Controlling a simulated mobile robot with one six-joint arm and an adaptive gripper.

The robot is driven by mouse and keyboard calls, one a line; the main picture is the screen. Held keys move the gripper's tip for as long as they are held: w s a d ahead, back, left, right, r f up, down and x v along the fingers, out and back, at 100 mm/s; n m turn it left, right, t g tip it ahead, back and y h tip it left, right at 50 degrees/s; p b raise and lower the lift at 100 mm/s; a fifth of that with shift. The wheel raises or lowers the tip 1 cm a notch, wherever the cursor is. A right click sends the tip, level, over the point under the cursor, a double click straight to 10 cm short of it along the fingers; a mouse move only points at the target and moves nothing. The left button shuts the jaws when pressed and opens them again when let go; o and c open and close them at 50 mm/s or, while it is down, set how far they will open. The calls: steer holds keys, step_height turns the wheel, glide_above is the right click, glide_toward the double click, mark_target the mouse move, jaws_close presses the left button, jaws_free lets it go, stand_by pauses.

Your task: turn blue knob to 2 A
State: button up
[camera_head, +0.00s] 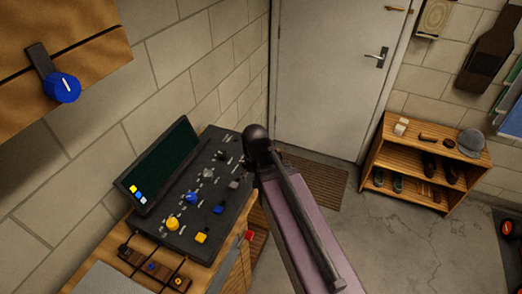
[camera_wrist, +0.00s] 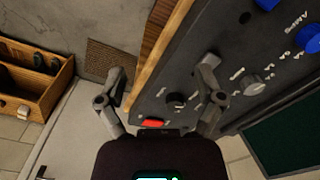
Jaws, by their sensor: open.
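The blue knob (camera_head: 191,197) sits on a dark sloped control panel (camera_head: 208,172), next to the screen. My gripper (camera_wrist: 162,70) is open and empty. Its right finger is over the far part of the panel and its left finger is past the panel's edge, well away from the blue knob. In the head view my arm hides the gripper.
Grey knob (camera_wrist: 253,84), black knob (camera_wrist: 175,101) and red part (camera_wrist: 153,123) are close to the fingers. A yellow knob (camera_head: 172,223) and screen (camera_head: 163,165) flank the blue knob. A shoe shelf (camera_head: 425,160) stands right.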

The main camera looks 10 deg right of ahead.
steer(key=s+d+f+n+b, duration=0.1)
steer(key=s+d, duration=0.2)
steer(key=d, duration=0.2)
steer(key=w+n, duration=0.3)
steer(key=w, duration=1.5)
steer(key=s+m, duration=0.2)
steer(key=s, duration=1.5)
steer(key=shift+s+f+m, duration=0.15)
steer(key=shift+s+m, duration=0.1)
steer(key=shift+m, duration=0.15)
